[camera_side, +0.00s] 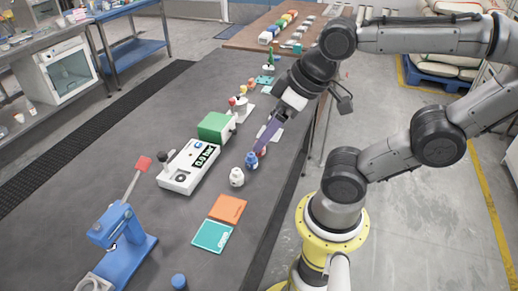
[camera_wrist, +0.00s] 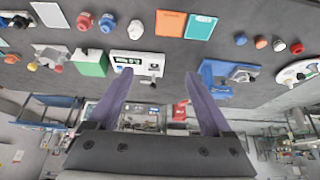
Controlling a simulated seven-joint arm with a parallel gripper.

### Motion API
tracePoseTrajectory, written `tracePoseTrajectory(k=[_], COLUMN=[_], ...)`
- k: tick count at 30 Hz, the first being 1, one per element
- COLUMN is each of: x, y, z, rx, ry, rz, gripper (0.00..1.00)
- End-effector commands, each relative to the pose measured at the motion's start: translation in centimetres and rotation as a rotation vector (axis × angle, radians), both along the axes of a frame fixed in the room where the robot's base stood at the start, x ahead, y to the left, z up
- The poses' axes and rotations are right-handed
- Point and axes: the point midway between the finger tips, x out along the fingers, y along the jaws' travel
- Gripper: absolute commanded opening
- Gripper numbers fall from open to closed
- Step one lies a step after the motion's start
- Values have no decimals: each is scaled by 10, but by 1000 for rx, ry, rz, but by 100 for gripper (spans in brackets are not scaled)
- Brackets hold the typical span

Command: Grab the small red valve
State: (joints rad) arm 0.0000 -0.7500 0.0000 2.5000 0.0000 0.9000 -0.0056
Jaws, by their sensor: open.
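A small red valve (camera_side: 262,152) stands on the grey table in the side view, partly hidden by my gripper's fingers. A red valve also shows at the top left of the wrist view (camera_wrist: 85,20). Next to it in the side view are a blue valve (camera_side: 251,160) and a white one (camera_side: 237,177). My gripper (camera_side: 261,143) appears close to the red and blue valves in the side view; its exact gap to them is unclear. In the wrist view my gripper (camera_wrist: 157,76) has its two purple fingers wide apart with nothing held between them.
A white scale (camera_side: 188,167) and a green box (camera_side: 216,127) stand left of the valves. Orange (camera_side: 227,209) and teal (camera_side: 212,236) pads lie nearer. A blue lever press (camera_side: 121,232) stands at front left. Another red part (camera_wrist: 297,47) shows at right in the wrist view.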

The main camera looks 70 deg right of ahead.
Motion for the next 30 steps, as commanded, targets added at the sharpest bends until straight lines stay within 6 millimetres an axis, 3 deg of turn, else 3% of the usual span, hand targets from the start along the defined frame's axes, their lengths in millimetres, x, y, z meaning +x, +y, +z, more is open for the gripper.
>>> tracePoseTrajectory(k=[4,8,17,23,26,30], x=[0,4,42,79,99,122], y=[0,0,-15,-47,-73,-130], z=[0,8,27,24,14,-17], rx=[-53,-173,-491,-629,-657,-619], ry=[1,-14,46,152,214,302], rz=[99,318,892,1237,1401,1597], gripper=[84,84,84,84,84,84])
